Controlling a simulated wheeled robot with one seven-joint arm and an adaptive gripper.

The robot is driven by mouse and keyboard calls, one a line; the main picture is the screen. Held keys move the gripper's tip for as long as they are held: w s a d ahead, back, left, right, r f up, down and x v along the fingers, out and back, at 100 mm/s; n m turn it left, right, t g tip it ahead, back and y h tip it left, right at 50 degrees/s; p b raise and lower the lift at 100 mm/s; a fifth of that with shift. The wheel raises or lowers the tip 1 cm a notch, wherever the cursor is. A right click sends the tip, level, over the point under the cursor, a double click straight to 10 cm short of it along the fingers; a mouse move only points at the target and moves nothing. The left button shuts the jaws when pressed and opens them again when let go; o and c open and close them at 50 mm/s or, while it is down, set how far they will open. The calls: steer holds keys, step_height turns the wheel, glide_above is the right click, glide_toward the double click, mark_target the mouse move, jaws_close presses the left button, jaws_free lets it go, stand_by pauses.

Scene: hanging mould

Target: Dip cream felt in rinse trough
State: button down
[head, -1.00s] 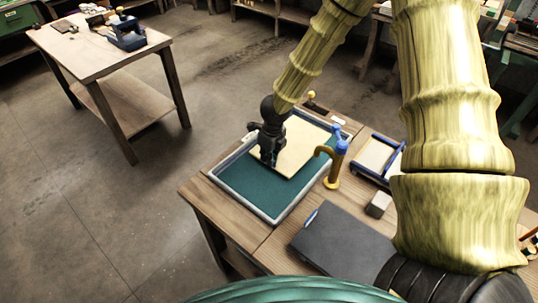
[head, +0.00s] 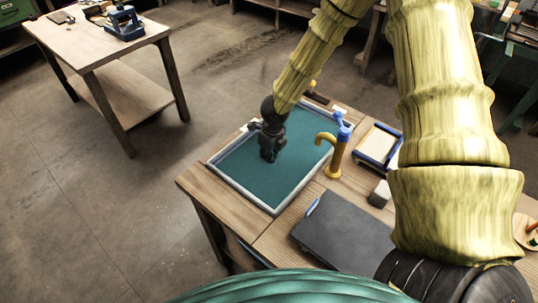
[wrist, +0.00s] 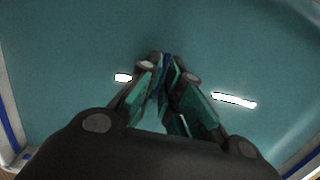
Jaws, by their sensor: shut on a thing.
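The rinse trough (head: 240,192) is a grey-rimmed rectangular basin set in the wooden bench, filled with dark teal liquid (head: 295,165). My gripper (head: 268,157) points down over the middle of the trough, its fingertips at or below the liquid surface. In the wrist view, my gripper (wrist: 165,65) has its fingers drawn together, with a thin dark blue strip between them. The cream felt cannot be seen in either current view; the teal liquid appears to cover it.
A yellow tap with a blue top (head: 337,145) stands at the trough's right rim. A separate table (head: 100,50) stands far left, with open floor between.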

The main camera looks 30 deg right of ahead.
steer(key=shift+d, duration=0.1)
steer(key=shift+w+d+r+p, duration=0.15)
steer(key=shift+d+p, duration=0.1)
steer(key=shift+p, duration=0.25)
steer(key=shift+w+d+p, duration=0.25)
steer(key=shift+d+p, duration=0.25)
steer(key=shift+d, duration=0.05)
steer(key=shift+w+d+p, duration=0.2)
steer(key=shift+d+p, duration=0.3)
steer(key=shift+s+a+f, duration=0.1)
steer(key=shift+a+f, duration=0.05)
steer(key=shift+f, duration=0.05)
steer(key=shift+a+b, duration=0.2)
steer(key=shift+b, duration=0.2)
steer(key=shift+s+a+b, duration=0.25)
steer(key=shift+a+b, duration=0.05)
steer(key=shift+a, duration=0.2)
steer(key=shift+s+a+b, duration=0.25)
steer(key=shift+a+b, duration=0.05)
steer(key=shift+a, duration=0.2)
steer(key=shift+r, duration=0.1)
